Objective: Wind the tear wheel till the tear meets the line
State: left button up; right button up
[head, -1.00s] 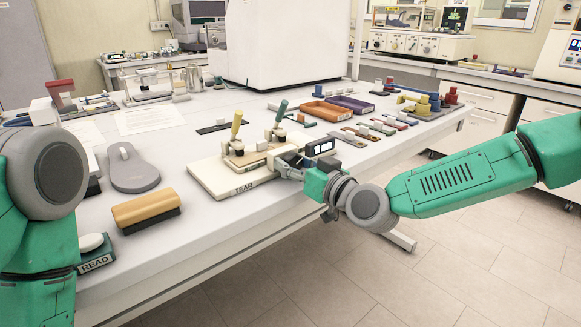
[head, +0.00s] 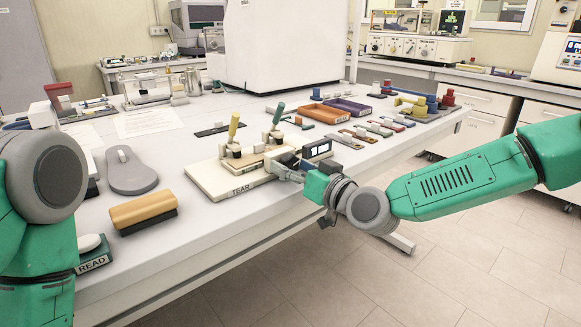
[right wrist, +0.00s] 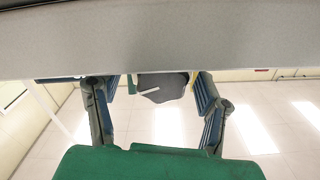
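The cream tear tester base, lettered TEAR (head: 230,194), lies at the table's front edge. Two upright clamps with a yellow handle (head: 233,127) and a green handle (head: 278,115) stand on it. A tan piece (head: 243,162) lies near the clamps; the tear and the line are too small to make out. My right gripper (head: 279,162) is at the base's right front side and covers the wheel area. In the right wrist view its fingers (right wrist: 157,95) stand apart around a dark grey rounded part (right wrist: 162,86), with a gap at left. My left gripper is out of view.
A tan-topped block (head: 143,210), a READ button box (head: 92,254) and a grey mouse-shaped pad (head: 130,171) lie to the left. Orange (head: 323,113) and purple (head: 350,104) trays stand behind. A dark box with pale faces (head: 317,150) is beside my right gripper.

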jog(key=shift+w, duration=0.1)
jog(key=shift+d, duration=0.15)
jog(key=v, duration=1.2)
